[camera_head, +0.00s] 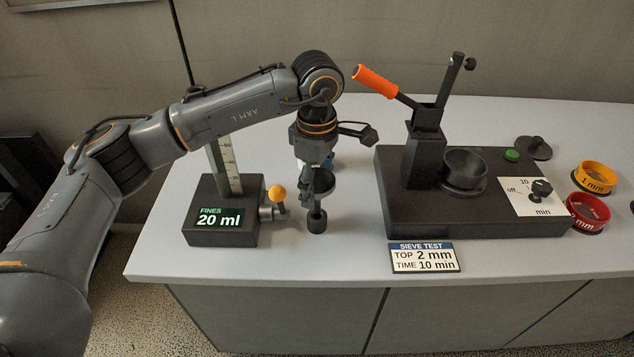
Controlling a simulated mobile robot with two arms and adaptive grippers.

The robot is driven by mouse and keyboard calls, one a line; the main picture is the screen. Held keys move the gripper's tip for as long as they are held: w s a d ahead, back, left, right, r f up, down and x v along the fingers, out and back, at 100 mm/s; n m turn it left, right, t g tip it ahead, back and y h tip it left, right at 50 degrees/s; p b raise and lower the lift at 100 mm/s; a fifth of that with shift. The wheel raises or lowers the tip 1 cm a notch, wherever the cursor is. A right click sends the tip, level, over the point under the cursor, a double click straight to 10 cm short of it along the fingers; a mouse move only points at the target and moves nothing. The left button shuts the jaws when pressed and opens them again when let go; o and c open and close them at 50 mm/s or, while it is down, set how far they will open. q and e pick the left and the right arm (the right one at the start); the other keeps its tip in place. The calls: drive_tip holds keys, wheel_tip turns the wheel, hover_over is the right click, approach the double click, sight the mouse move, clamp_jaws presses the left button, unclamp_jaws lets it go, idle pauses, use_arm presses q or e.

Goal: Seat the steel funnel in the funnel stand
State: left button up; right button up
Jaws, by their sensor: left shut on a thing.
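My left gripper (318,178) points down over the table, just right of the 20 ml stand, and is shut on a small dark grey piece. That piece has a wide bowl-like upper part and looks like the steel funnel (322,188), though the fingers partly cover it. A short dark cylinder (317,222) shows directly below it; I cannot tell whether they touch. I cannot tell which part is the funnel stand. My right gripper is out of view.
A black sieve machine (400,215) with an orange-handled lever (376,81), a round cup (465,168) and a timer dial (541,188) stands right. Yellow (596,178) and red (588,212) sieves lie beyond it. A sign (424,257) stands in front. The front left table edge is clear.

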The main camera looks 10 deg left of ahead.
sight(317, 210)
use_arm(q)
drive_tip(key=shift+b, duration=0.35)
idle(0.7)
drive_tip(key=shift+f+b, duration=0.75)
drive_tip(key=shift+f, duration=0.1)
drive_tip(key=shift+f, duration=0.1)
drive_tip(key=shift+f, duration=0.2)
drive_tip(key=shift+f+b, duration=0.25)
drive_tip(key=shift+b, duration=0.15)
drive_tip(key=shift+f, duration=0.2)
drive_tip(key=shift+f+b, duration=0.95)
